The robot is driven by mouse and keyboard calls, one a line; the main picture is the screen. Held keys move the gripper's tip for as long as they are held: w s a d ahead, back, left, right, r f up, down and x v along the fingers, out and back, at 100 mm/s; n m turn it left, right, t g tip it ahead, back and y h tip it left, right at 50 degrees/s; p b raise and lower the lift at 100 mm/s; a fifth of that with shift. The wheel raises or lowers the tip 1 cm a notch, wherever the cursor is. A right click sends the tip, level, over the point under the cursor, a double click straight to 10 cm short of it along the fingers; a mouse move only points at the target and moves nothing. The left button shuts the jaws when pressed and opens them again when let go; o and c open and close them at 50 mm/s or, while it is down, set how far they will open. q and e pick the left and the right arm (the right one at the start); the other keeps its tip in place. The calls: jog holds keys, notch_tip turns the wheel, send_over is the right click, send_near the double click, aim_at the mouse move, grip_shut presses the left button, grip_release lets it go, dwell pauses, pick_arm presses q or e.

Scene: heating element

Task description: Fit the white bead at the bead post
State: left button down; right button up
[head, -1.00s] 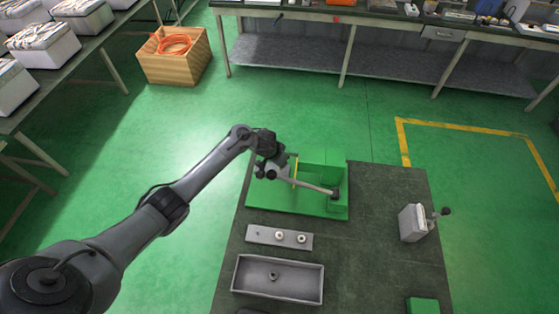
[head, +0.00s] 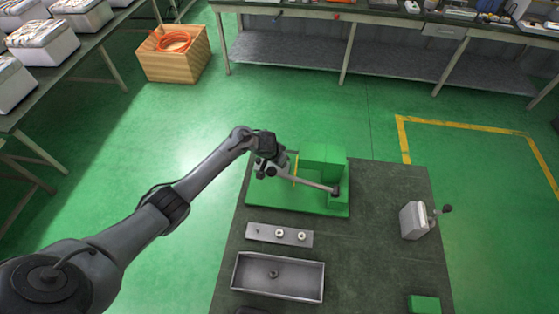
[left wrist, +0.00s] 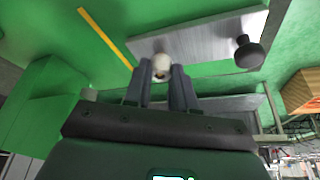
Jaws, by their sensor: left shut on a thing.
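My left gripper (head: 270,170) is over the left part of the green fixture (head: 285,203) in the head view, its fingertips small and partly hidden there. In the left wrist view my left gripper (left wrist: 161,75) is shut on a white bead (left wrist: 161,66), which shows between the fingertips. A grey bar (head: 310,185) runs from near the gripper to a dark knob (head: 336,191); the left wrist view also shows a dark knob (left wrist: 248,52) on a grey surface (left wrist: 200,42). I cannot make out the bead post for certain. My right gripper is not in view.
A grey open tray (head: 240,291) lies in front. A pale box with a crank (head: 412,222) stands at right. The table (head: 380,260) is clear between.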

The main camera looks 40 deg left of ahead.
pick_arm(q)
jog(key=shift+f, duration=0.45)
jog(key=c, duration=0.8)
grip_release()
jog(key=shift+c, duration=0.2)
jog(key=shift+r, duration=0.1)
jog(key=p+v, duration=0.4)
jog(key=v, duration=0.6)
jog(key=shift+s+r, duration=0.25)
jog(key=shift+r, duration=0.05)
jog(key=shift+d+r, duration=0.1)
